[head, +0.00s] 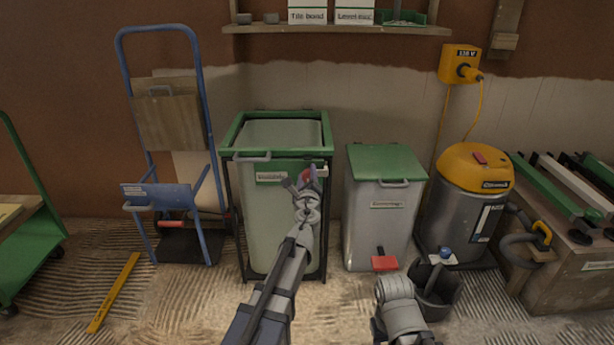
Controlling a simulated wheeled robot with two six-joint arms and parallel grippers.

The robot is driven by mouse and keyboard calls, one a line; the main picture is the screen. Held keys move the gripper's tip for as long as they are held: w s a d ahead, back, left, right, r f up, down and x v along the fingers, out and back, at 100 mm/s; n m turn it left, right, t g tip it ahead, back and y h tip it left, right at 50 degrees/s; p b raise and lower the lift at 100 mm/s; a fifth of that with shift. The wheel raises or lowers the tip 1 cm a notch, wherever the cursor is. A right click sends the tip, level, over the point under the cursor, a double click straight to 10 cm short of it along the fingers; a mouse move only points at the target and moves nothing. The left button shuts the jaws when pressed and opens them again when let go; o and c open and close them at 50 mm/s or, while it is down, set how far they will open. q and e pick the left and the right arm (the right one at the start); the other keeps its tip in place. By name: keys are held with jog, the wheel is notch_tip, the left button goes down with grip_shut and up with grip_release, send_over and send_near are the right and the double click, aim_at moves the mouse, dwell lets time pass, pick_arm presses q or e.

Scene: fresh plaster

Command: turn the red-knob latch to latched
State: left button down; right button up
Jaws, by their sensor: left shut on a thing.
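The red knob (311,172) of the latch shows at the upper right front of the tall grey-green bin (258,212) with the green rim. My left gripper (307,183) reaches up to it from below and is shut on the knob. The jaws hide most of the knob and the latch behind it, so I cannot tell the latch's exact angle. My right arm shows at the bottom, right of centre, but its gripper cannot be made out.
A grey bin with a green lid (385,160) stands to the right, a red pedal (384,263) at its foot. A dark bucket (436,300) and a yellow-topped vacuum (474,170) stand further right. A blue hand truck (203,100) stands left. A yellow level (114,292) lies on the floor.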

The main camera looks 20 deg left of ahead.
pick_arm(q)
jog(key=shift+s+n, duration=0.1)
jog(key=shift+n, duration=0.6)
jog(key=n, duration=0.2)
jog(key=shift+f+n, duration=0.15)
jog(key=shift+n, duration=0.25)
jog(key=n, duration=0.4)
jog(key=shift+f+n, duration=0.1)
jog(key=shift+n, duration=0.2)
jog(key=n, duration=0.4)
jog(key=shift+f+n+b, duration=0.15)
jog(key=shift+n+b, duration=0.15)
jog(key=shift+n, duration=2.2)
jog(key=shift+d, duration=0.1)
jog(key=shift+c, duration=1.9)
grip_release()
